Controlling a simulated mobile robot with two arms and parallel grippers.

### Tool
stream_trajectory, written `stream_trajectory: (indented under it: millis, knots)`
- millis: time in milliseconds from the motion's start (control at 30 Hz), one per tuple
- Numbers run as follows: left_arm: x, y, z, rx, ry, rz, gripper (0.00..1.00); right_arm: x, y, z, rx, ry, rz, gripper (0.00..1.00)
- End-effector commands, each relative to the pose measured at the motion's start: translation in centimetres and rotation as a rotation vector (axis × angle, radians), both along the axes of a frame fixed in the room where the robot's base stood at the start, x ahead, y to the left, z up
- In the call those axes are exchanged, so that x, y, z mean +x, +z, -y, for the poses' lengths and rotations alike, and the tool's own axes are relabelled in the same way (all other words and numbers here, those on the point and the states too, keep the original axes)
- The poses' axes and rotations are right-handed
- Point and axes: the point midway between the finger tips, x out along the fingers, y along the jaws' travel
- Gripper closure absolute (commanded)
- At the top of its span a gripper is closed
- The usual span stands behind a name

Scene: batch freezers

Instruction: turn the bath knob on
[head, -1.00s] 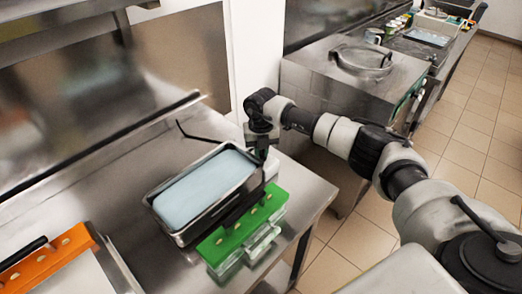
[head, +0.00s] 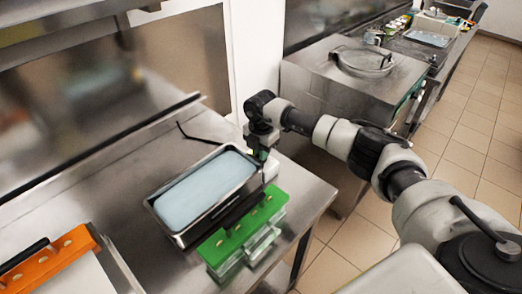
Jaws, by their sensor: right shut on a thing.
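The bath (head: 168,222) is a metal-rimmed rectangular basin with pale blue contents, standing on the steel counter. My right gripper (head: 262,157) reaches down at the bath's far right corner. It is shut on a small part there, which appears to be the bath knob; the fingers hide most of it, so its turn angle cannot be told. My left gripper is out of view.
A green rack (head: 240,232) with clear parts stands close along the bath's right side. An orange rack (head: 45,262) lies at the lower left. The steel counter (head: 110,190) is bare left of the bath. A freezer with a round lid (head: 362,62) stands behind my right arm.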

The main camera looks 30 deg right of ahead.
Motion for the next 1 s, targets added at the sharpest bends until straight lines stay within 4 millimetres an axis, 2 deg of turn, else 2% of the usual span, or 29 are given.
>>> stream_trajectory:
  millis: [300,767,800,933,1000]
  knots:
    - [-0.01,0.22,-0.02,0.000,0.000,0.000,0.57,0.16,0.25,0.08,-0.001,-0.088,0.006,1.00]
    - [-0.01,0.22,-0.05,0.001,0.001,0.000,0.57,0.18,0.27,0.12,-0.001,-0.099,0.007,1.00]
    - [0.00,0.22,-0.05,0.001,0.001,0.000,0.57,0.18,0.27,0.12,-0.001,-0.099,0.007,0.79]
    - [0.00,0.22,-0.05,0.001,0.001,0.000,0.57,0.14,0.19,0.08,-0.001,-0.097,0.006,0.60]
    - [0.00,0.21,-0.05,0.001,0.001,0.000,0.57,0.11,0.15,0.06,0.000,-0.097,0.004,0.60]
